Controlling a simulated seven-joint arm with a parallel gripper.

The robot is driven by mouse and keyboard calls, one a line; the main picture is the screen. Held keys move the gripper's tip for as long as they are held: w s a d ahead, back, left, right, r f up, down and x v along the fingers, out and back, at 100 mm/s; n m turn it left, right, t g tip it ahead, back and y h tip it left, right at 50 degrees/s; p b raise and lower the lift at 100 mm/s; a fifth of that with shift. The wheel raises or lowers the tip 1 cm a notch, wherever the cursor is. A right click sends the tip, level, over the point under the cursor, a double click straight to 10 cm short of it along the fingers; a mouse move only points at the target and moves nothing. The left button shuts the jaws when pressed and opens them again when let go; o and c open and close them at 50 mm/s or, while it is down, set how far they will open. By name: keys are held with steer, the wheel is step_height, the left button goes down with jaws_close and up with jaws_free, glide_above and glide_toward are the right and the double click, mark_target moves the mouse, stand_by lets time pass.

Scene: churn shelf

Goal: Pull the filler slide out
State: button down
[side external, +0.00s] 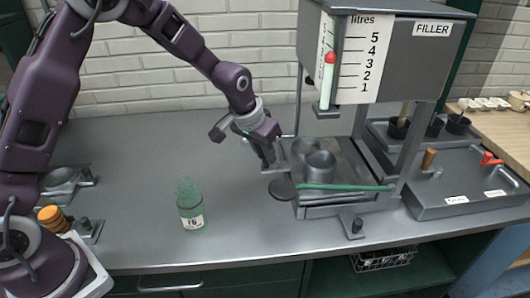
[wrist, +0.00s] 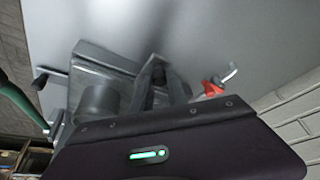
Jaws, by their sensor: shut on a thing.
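The filler (side external: 440,62) is a grey box on legs with a scale in litres and a red marker. Below it, the filler slide (side external: 345,172) is a flat grey plate with a round grey cup (side external: 320,163) on it. My gripper (side external: 270,162) points down at the slide's left end, its fingers shut on the slide there; the exact grip point is hard to see. In the wrist view my gripper's fingers (wrist: 160,84) are close together beside the cup (wrist: 98,98). A red piece (wrist: 212,88) shows to their right.
A green bar (side external: 345,187) with a dark disc end (side external: 282,189) crosses in front of the slide. A green bottle (side external: 190,206) marked 16 stands on the open counter to the left. A grey tray (side external: 455,185) with an orange knob and red tap is at right.

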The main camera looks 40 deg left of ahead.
steer(key=s+a, duration=0.9)
steer(key=shift+s+a, duration=0.3)
steer(key=shift+a, duration=0.05)
steer(key=c, duration=1.3)
jaws_free()
steer(key=v, duration=0.7)
steer(key=shift+s+r, duration=0.1)
